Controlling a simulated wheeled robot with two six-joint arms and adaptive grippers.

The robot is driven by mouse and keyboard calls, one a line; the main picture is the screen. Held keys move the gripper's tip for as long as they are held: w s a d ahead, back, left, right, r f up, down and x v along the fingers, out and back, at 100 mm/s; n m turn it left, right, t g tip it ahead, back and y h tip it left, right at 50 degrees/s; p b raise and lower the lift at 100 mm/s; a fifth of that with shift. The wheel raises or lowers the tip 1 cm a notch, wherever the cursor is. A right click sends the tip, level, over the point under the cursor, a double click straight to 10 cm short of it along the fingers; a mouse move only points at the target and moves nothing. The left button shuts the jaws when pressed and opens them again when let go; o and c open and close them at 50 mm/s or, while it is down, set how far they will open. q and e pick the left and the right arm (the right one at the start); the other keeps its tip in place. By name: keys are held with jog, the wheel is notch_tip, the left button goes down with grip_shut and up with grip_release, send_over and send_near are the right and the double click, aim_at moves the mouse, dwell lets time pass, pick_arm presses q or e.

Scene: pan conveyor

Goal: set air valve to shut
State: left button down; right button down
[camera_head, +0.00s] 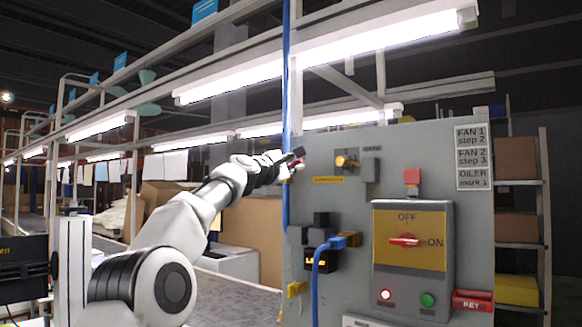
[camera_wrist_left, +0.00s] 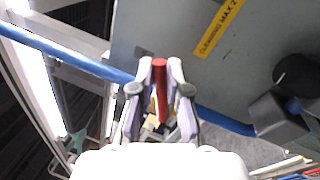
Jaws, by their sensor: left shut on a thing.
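A blue air pipe (camera_head: 287,80) runs upright along the left edge of the grey panel. The valve's red lever (camera_wrist_left: 160,78) shows in the wrist view between the two fingers of my left gripper (camera_wrist_left: 160,92). The fingers are shut on the lever. The lever lies across the line of the blue pipe, which also shows in the wrist view (camera_wrist_left: 70,57). In the head view my left gripper (camera_head: 296,158) is at the pipe, and only a bit of red shows there. The valve body is mostly hidden by the fingers. My right gripper is not in view.
The grey panel (camera_head: 400,165) stands right of the pipe. It carries a yellow OFF/ON switch box (camera_head: 410,255), a brass knob (camera_head: 345,162), dark blocks with a blue hose (camera_head: 316,285) and a label plate (camera_head: 473,158). Shelves with boxes (camera_head: 517,158) stand at the right.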

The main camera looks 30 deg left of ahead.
pick_arm(q)
jog(key=shift+f+m+h+b, duration=0.25)
jog(key=shift+f+m+b, duration=0.2)
jog(key=shift+m, duration=0.5)
jog(key=shift+f+m+h+b, duration=0.3)
jog(key=shift+f+m, duration=0.2)
jog(key=shift+m, duration=0.45)
jog(key=c, duration=1.2)
grip_release()
jog(key=shift+w+f, duration=0.1)
jog(key=shift+w, duration=0.05)
jog(key=shift+w+a+f, duration=0.4)
jog(key=shift+w+f, duration=0.05)
jog(key=shift+w, duration=0.2)
jog(key=v, duration=1.2)
jog(key=shift+s, duration=0.1)
